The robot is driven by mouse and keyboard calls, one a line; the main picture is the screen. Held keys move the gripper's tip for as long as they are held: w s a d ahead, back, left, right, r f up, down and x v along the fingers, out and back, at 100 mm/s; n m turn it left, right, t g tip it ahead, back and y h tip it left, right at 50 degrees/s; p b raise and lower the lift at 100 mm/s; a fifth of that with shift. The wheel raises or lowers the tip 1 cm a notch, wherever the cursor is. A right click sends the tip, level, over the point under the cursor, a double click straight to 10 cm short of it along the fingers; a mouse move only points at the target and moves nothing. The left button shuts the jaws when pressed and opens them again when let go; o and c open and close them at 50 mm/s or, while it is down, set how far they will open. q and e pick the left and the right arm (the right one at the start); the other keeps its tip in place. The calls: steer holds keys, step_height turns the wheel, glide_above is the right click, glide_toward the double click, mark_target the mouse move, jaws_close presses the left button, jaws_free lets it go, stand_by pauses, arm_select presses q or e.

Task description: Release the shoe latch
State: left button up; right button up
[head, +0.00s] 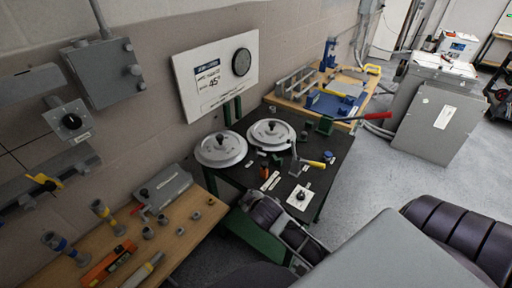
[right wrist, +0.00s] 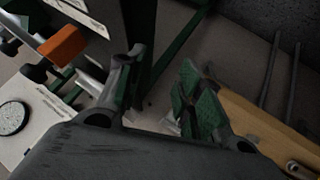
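The black bench (head: 238,172) carries two round grey bending shoes, the left one (head: 221,149) and the right one (head: 271,133). A lever with a yellow grip (head: 317,164) stands at the right shoe's near side, and a longer red-handled lever (head: 362,117) reaches out to the right. I cannot tell for sure which small part is the shoe latch. My right gripper (right wrist: 162,66) is open and empty in the right wrist view, its green-padded fingers apart beside an orange block (right wrist: 63,43). Parts of my arm hide the bench's near edge in the head view. My left gripper is not clearly visible.
A white plate with a black knob (head: 300,197) sits on the bench's near corner. A wooden table (head: 180,235) with fittings and tools is at left. A wall sign marked 45° (head: 214,81) hangs behind. Grey floor (head: 372,178) is clear at right.

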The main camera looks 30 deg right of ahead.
steer(key=w+a+r+n+t+y, duration=0.1)
steer(key=w+a+r+n+t, duration=0.1)
steer(key=w+r+n+t, duration=0.45)
steer(key=w+a+r+n+t+y, duration=0.25)
steer(key=w+r, duration=0.45)
steer(key=r, duration=0.5)
steer(key=a+r+n+g+y, duration=0.2)
steer(key=a+r+n+y, duration=0.3)
steer(key=n, duration=0.4)
steer(key=a+r+n+g+y, duration=0.2)
steer(key=a+r+n+y, duration=0.15)
steer(key=n+y, duration=0.5)
steer(key=d+f+n+g+h, duration=0.7)
steer(key=d+f+n, duration=0.25)
steer(key=n, duration=0.25)
steer(key=d+g+h, duration=0.1)
steer(key=d+h, duration=0.6)
steer(key=d, duration=1.2)
steer(key=shift+s+d+g+h, duration=0.2)
steer(key=shift+d+g+h, duration=0.1)
steer(key=shift+d+h, duration=0.1)
